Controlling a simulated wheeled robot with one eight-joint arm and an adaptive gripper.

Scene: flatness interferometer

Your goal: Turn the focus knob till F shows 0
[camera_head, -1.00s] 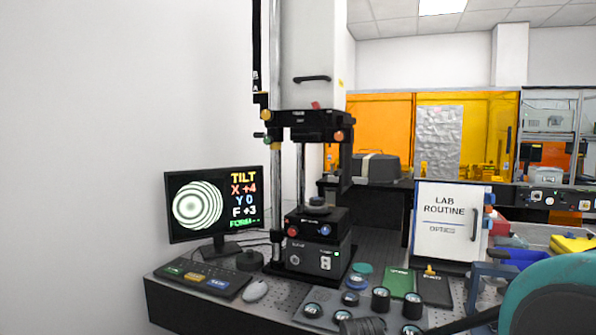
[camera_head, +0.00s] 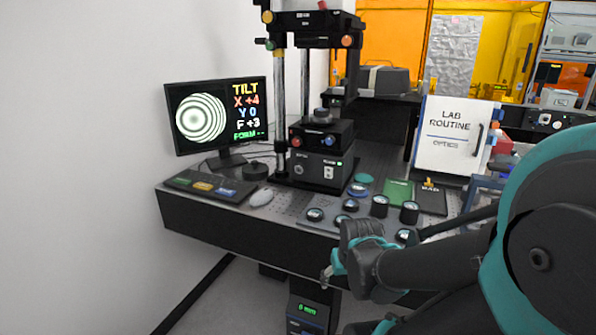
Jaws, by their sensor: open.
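The monitor (camera_head: 217,117) at the left shows a ring pattern and reads TILT X +4, Y 0, F +3, with a FORM line below. The interferometer (camera_head: 318,165) stands right of it. I cannot tell which is the focus knob. My gripper (camera_head: 334,271) is open in front of the bench's front edge, apart from every knob.
A LAB ROUTINE board (camera_head: 449,137) stands at the right. My arm spans the lower right. The floor left of the bench is clear.

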